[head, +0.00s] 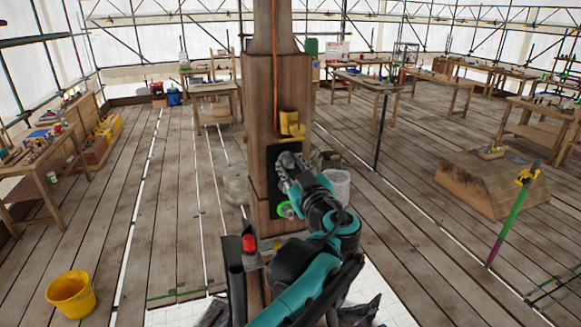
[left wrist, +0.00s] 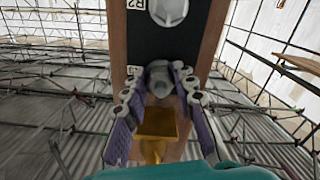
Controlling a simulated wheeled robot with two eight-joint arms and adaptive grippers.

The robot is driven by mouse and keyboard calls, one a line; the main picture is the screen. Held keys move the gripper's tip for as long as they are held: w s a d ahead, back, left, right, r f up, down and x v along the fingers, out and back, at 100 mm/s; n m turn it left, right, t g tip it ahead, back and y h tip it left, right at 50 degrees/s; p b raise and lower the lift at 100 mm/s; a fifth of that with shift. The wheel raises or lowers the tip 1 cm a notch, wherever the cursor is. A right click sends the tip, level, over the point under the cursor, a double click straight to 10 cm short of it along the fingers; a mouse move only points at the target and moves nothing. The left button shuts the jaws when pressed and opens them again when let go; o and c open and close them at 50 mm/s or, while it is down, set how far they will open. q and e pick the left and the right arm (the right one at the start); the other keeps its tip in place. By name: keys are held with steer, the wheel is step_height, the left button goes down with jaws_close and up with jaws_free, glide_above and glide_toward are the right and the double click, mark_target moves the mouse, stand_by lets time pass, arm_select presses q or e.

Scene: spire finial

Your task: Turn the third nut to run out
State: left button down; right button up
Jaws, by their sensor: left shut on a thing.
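The wooden spire post (head: 258,170) stands upright in the middle of the head view, with a black plate (head: 314,157) on its face. In the left wrist view the plate (left wrist: 189,45) carries a large round silver nut (left wrist: 168,10) beside a label that seems to read B2. My left gripper (head: 290,165) is at the plate; in the left wrist view its fingers (left wrist: 160,85) are closed around a grey nut (left wrist: 158,78). A second label (left wrist: 134,70) beside that nut is too small to read. The fingers hide the nut's sides. My right gripper is not in view.
A yellow bucket (head: 71,295) stands on the floor at left. Workbenches (head: 212,90) line the edges; much of the plank floor is clear.

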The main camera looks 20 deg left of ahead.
arm_select(q)
steer(key=n, duration=0.3)
steer(key=shift+f+n, duration=0.1)
steer(key=shift+n, duration=0.3)
steer(key=shift+d+n, duration=0.1)
steer(key=shift+n, duration=1.8)
steer(key=c, duration=1.2)
jaws_free()
steer(key=shift+s+d, duration=0.25)
steer(key=shift+d, duration=0.05)
steer(key=v, duration=1.1)
